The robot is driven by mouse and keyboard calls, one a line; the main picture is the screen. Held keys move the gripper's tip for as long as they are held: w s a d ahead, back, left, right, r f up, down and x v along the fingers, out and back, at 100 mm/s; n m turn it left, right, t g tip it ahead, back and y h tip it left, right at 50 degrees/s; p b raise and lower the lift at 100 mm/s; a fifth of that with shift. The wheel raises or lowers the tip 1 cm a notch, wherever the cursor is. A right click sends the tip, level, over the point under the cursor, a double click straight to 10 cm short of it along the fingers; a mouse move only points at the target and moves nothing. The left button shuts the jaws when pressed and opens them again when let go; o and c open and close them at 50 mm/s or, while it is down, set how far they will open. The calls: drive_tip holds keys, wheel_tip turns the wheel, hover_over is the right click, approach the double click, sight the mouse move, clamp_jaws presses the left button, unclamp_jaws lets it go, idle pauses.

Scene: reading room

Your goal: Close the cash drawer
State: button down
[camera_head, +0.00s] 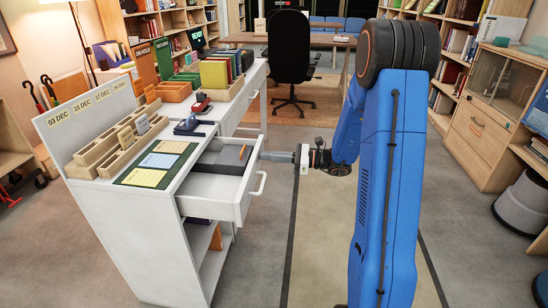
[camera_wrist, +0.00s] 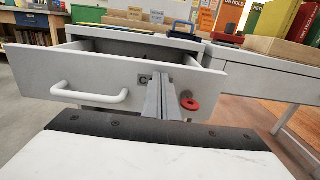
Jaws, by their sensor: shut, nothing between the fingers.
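The white cash drawer (camera_head: 222,186) stands pulled out of the white desk unit, and a dark flat item lies inside it. Its front panel (camera_wrist: 45,80) faces me in the wrist view, with a white bar handle (camera_wrist: 88,93) left of centre. My gripper (camera_head: 264,156) is shut and empty, at the far end of the drawer front. In the wrist view my fingers (camera_wrist: 164,82) point at the front, right of the handle, and partly hide a small label. I cannot tell whether the tips touch the panel. A red ring (camera_wrist: 190,104) shows just right of the fingers.
The desk top (camera_head: 190,160) holds a green mat (camera_head: 158,165), wooden racks, and stampers. A second desk section (camera_head: 245,100) continues behind. A black office chair (camera_head: 289,50) stands farther back. Floor before the drawer is clear. A wooden cabinet (camera_head: 480,130) stands at right.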

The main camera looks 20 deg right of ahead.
sight(219, 171)
idle(0.3)
drive_tip(key=x, duration=1.9)
drive_tip(key=shift+w+a, duration=0.2)
drive_tip(key=shift+a, duration=0.15)
drive_tip(key=shift+r, duration=0.15)
